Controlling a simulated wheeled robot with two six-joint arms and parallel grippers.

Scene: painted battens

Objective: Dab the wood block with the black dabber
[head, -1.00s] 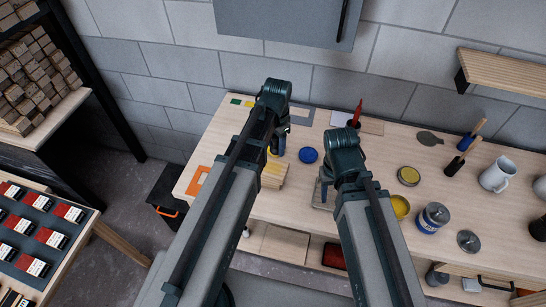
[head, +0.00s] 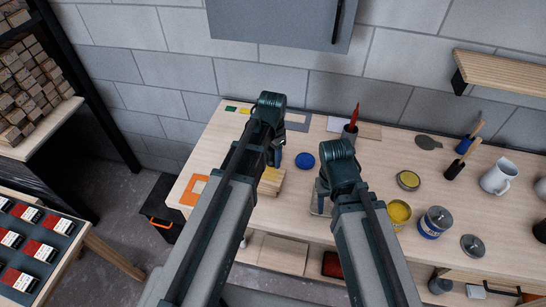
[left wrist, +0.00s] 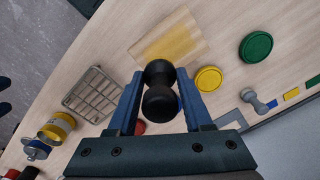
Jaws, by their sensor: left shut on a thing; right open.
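My left gripper (left wrist: 160,84) is shut on the black dabber (left wrist: 160,102), which stands between its two blue fingers in the left wrist view. The wood block (left wrist: 178,42), pale with a yellow patch across its middle, lies just beyond the dabber's end. Whether they touch I cannot tell. In the head view the block (head: 271,181) is partly hidden by my left arm, and my left gripper (head: 276,154) is over its far end. My right gripper (head: 319,192) is open and mostly hidden behind its arm.
A yellow disc (left wrist: 208,78), a green disc (left wrist: 257,46) and a grey dabber (left wrist: 257,100) lie near the block. A wire rack (left wrist: 92,95) is on the other side. A blue disc (head: 305,160), paint cans (head: 435,221) and a mug (head: 499,177) stand along the bench.

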